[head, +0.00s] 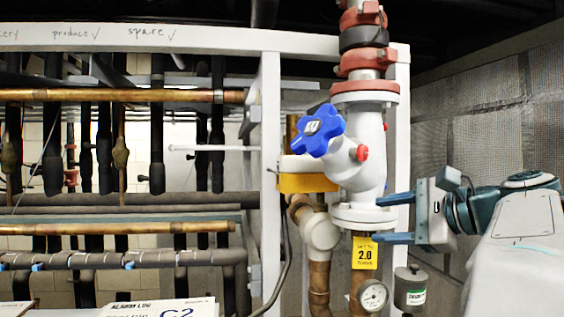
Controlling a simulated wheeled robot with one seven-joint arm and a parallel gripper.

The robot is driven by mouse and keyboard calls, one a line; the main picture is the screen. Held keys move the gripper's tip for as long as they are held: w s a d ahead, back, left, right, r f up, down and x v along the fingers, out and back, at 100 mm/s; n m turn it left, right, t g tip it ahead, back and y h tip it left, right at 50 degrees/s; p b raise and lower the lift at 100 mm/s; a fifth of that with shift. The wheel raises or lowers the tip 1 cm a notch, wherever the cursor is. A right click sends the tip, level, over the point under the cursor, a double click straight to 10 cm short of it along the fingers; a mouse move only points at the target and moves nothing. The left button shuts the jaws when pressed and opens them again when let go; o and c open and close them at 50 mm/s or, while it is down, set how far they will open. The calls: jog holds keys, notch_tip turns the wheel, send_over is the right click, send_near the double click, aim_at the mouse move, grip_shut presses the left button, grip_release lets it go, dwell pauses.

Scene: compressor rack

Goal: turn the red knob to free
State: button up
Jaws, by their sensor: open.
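A small red knob (362,153) sits on the white valve body (357,178), just right of a blue star-shaped handwheel (319,130). No marking that tells its setting is readable. My gripper (376,219) is below and right of the red knob. It points left with its two blue fingers spread apart, one above the other, near the valve's lower flange (362,215). Nothing is seen held between the fingers. I cannot tell whether the fingertips touch the flange or are in front of it.
A yellow tag (364,252) reading 2.0 hangs on the copper pipe below the valve. A pressure gauge (373,296) and a grey canister (410,289) are below my gripper. A white frame post (270,180) and copper and black pipes fill the left. A mesh wall (500,120) stands at right.

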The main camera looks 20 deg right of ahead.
jog(key=s+d+r+m+t+p, duration=0.1)
jog(key=s+d+r+t, duration=0.1)
jog(key=s+r, duration=0.3)
jog(key=s+d+r+t, duration=0.1)
jog(key=s+d+r, duration=0.15)
jog(key=r, duration=0.35)
jog(key=p, duration=0.3)
send_near(365, 153)
jog(key=shift+h, duration=0.3)
jog(key=x, duration=0.8)
jog(key=shift+a, duration=0.15)
jog(key=shift+c, duration=0.3)
jog(key=c, duration=0.9)
